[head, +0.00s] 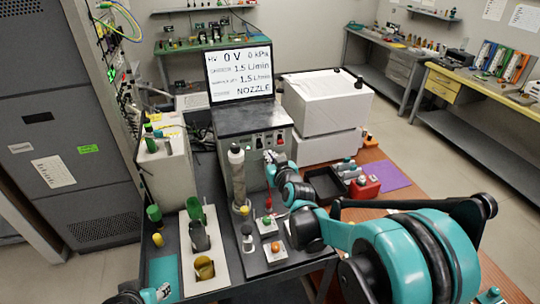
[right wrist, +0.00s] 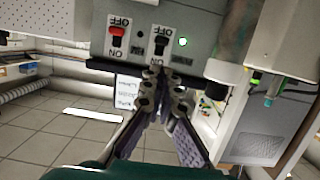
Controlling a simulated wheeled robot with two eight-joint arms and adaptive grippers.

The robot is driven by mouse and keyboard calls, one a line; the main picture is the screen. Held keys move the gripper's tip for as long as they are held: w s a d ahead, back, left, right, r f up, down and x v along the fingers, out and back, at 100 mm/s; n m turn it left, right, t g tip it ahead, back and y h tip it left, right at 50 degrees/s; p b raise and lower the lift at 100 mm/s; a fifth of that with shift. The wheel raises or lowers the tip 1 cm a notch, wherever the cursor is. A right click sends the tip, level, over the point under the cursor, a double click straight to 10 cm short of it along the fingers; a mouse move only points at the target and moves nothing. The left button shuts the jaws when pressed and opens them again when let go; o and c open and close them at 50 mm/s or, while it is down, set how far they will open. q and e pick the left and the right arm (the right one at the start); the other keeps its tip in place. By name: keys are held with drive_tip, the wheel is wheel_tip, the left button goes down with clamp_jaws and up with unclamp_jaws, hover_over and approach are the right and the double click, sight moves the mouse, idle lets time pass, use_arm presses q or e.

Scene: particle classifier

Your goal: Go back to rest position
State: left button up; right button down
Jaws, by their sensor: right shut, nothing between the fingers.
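My right arm comes in from the lower right of the head view. Its gripper (head: 269,157) is small there, in front of the switch panel (head: 262,142). In the right wrist view the right gripper (right wrist: 163,84) is shut and empty. Its fingertips are just below the panel (right wrist: 200,38), which appears upside down, with a red switch (right wrist: 117,36) and a dark switch (right wrist: 159,42). I cannot tell whether they touch it.
A monitor (head: 238,74) reading 0 V stands above the panel. A tall grey cylinder (head: 238,176) stands close left of the right gripper. White boxes (head: 325,103), a black tray (head: 325,185) and a red box (head: 365,188) lie to its right. Green-capped holders (head: 195,210) stand left.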

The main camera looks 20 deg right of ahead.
drive_tip(key=s+a+f+g+b, duration=0.1)
drive_tip(key=s+f+g, duration=0.3)
drive_tip(key=s, duration=1.2)
drive_tip(key=s+f+g+b, duration=0.3)
drive_tip(key=s+f, duration=0.3)
drive_tip(key=s, duration=1.1)
drive_tip(key=shift+s+a+f+g+h+b, duration=0.2)
drive_tip(key=shift+a+f+g+h+b, duration=0.15)
drive_tip(key=shift+g, duration=0.25)
idle(1.4)
